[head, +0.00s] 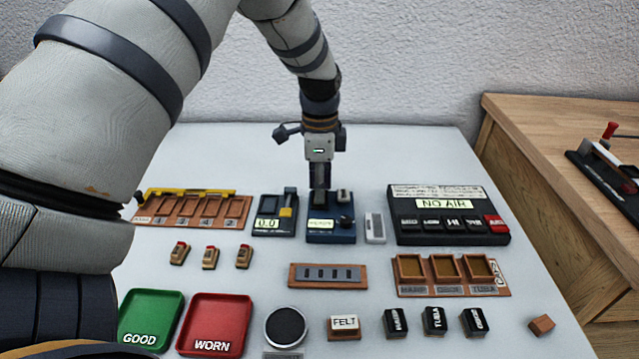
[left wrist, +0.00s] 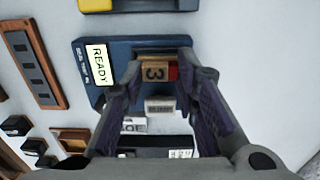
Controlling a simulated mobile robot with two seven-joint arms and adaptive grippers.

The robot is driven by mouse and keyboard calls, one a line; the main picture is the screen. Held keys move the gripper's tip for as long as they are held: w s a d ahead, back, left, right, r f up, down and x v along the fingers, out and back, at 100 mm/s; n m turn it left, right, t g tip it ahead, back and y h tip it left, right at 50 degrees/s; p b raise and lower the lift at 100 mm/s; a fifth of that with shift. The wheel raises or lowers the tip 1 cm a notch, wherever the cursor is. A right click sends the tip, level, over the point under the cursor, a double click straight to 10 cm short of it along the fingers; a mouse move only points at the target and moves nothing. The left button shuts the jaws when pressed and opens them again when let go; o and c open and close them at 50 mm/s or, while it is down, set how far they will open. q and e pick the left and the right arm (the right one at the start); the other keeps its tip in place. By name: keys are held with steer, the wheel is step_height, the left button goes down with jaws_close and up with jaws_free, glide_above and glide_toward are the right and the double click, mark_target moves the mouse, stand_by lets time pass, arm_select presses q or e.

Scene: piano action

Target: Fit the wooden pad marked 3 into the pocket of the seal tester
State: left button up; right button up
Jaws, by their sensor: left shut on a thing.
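The seal tester is a dark blue block (head: 331,237) standing behind the middle of the table. In the left wrist view its blue body (left wrist: 92,97) carries a lit label reading READY. My left gripper (head: 320,186) points straight down over the tester's back part. In the left wrist view its fingers (left wrist: 158,66) are shut on the wooden pad marked 3 (left wrist: 154,73), which has a red end. The pad is right at the tester's top, over the pocket area. The fingers and pad hide the pocket, so I cannot tell whether the pad is inside it. My right gripper is out of view.
A wooden rack with a yellow bar (head: 195,208) and a gauge (head: 274,217) stand left of the tester. A small grey block (head: 375,228) and a black NO AIR panel (head: 450,219) stand to its right. Three red-tipped pads (head: 210,257), green (head: 151,315) and red trays (head: 216,318) lie nearer.

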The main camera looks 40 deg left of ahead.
arm_select(q)
steer(key=o, duration=1)
steer(key=shift+c, duration=0.2)
steer(key=shift+r+p, duration=0.8)
steer(key=shift+r, duration=2.75)
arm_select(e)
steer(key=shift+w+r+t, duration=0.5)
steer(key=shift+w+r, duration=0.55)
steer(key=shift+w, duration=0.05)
arm_select(q)
steer(key=shift+f, duration=0.15)
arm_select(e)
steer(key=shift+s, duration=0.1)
